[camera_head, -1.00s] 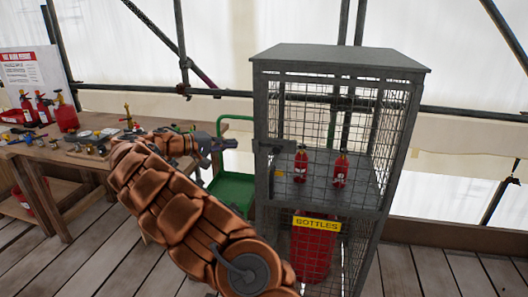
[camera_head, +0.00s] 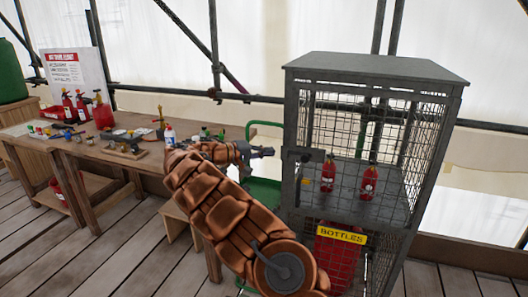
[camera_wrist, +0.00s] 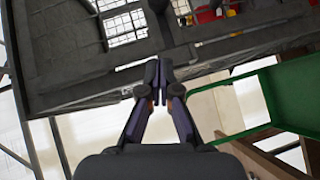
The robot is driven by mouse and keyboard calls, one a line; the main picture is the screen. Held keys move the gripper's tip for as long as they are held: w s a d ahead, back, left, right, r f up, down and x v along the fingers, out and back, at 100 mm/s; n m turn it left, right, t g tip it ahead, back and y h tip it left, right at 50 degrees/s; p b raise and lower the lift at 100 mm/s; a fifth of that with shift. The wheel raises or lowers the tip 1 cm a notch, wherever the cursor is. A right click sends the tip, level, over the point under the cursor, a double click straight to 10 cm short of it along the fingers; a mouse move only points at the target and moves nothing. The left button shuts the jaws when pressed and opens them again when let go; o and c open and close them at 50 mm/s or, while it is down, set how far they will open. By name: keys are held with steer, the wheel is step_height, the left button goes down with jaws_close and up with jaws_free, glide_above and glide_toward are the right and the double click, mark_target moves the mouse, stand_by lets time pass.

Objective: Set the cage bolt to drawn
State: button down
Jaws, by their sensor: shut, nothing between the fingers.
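The grey cage (camera_head: 374,66) with mesh sides and a "BOTTLES" label stands right of centre in the head view. The cage bolt (camera_head: 303,155) appears as a small dark fitting on its left front upright, near shelf height. Whether it is drawn is too small to tell. My gripper (camera_head: 268,152) is shut and empty, just left of the bolt in the head view; the depth gap is unclear. In the wrist view my gripper's fingertips (camera_wrist: 158,72) are together, in front of the dark cage frame (camera_wrist: 75,60). I cannot make out the bolt there.
Red bottles (camera_head: 328,173) stand on the cage shelf, with a larger red cylinder (camera_head: 336,258) below. A green cart (camera_head: 262,192) stands behind my gripper, left of the cage. A cluttered wooden bench (camera_head: 75,148) fills the left. The plank floor (camera_head: 70,250) in front is open.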

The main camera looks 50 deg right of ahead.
mark_target(306, 157)
steer(key=s+d, duration=0.2)
steer(key=s+d+f+p, duration=0.1)
steer(key=d, duration=0.1)
steer(key=s+d+p, duration=0.1)
steer(key=s+d, duration=0.1)
steer(key=shift+s+d+f, duration=0.25)
steer(key=shift+s+f, duration=0.05)
steer(key=shift+f, duration=0.05)
steer(key=shift+s+d+f, duration=0.1)
steer(key=shift+s+f, duration=0.1)
steer(key=shift+s, duration=0.05)
steer(key=shift+s+d+f, duration=0.1)
steer(key=shift+s, duration=0.1)
steer(key=s+b, duration=0.1)
steer(key=s+d+b, duration=0.1)
steer(key=s+b, duration=0.1)
steer(key=shift+s+d, duration=0.1)
steer(key=shift+s, duration=0.05)
stand_by(0.3)
